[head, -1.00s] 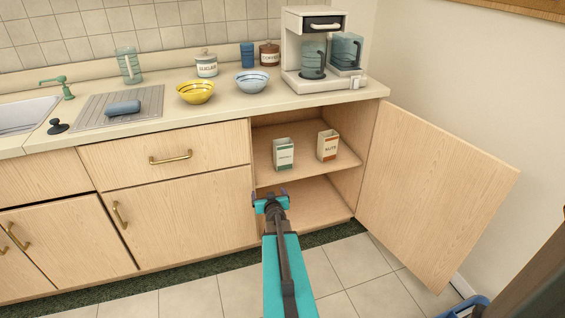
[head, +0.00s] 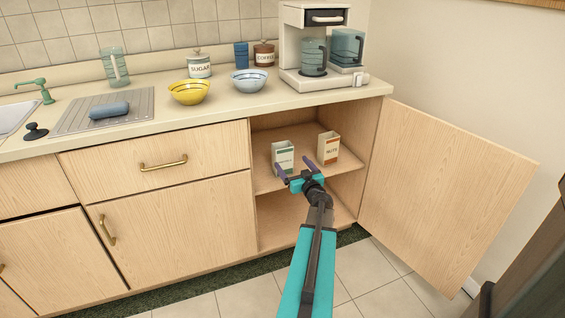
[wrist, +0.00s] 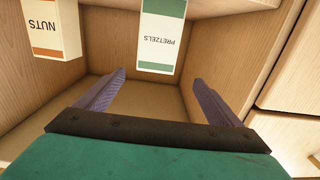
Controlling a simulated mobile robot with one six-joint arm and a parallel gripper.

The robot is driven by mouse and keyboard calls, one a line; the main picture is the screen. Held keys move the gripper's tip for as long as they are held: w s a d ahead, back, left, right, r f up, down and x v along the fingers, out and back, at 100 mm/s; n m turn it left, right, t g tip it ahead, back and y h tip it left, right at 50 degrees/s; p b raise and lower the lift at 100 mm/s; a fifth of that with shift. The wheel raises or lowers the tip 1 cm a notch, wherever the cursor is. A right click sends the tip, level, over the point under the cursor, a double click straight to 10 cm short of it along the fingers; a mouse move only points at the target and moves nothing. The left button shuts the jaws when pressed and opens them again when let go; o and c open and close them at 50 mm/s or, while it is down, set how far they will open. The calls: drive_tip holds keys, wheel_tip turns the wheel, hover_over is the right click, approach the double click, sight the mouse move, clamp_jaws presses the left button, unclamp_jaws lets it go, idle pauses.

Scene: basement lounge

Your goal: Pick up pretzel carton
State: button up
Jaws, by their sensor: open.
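The pretzel carton (head: 283,158), white with green bands, stands upright on the cabinet's middle shelf (head: 305,167), left of the other carton. In the wrist view the pretzel carton (wrist: 161,35) appears upside down, with its label readable. My gripper (head: 295,167) is open at the cabinet opening, in front of the pretzel carton. In the wrist view my gripper (wrist: 158,78) has its two purple fingers spread, with nothing between them. The carton shows beyond the fingertips, roughly centred between them.
An orange-banded nuts carton (head: 328,148) stands close by on the right; it also shows in the wrist view (wrist: 45,28). The cabinet door (head: 440,190) is swung open to the right. The counter above holds bowls, jars and a coffee maker (head: 315,55). The lower compartment looks empty.

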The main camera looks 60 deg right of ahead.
sight(285, 152)
drive_tip(key=shift+s+d, duration=0.1)
drive_tip(key=shift+s, duration=0.05)
drive_tip(key=b+x, duration=0.1)
drive_tip(key=x, duration=0.6)
drive_tip(key=shift+d+f, duration=0.15)
drive_tip(key=shift+d, duration=0.25)
drive_tip(key=shift+w+d+b, duration=0.25)
drive_tip(key=shift+w+b, duration=0.05)
drive_tip(key=shift+w, duration=0.2)
drive_tip(key=shift+b+x, duration=0.95)
drive_tip(key=shift+x, duration=1.6)
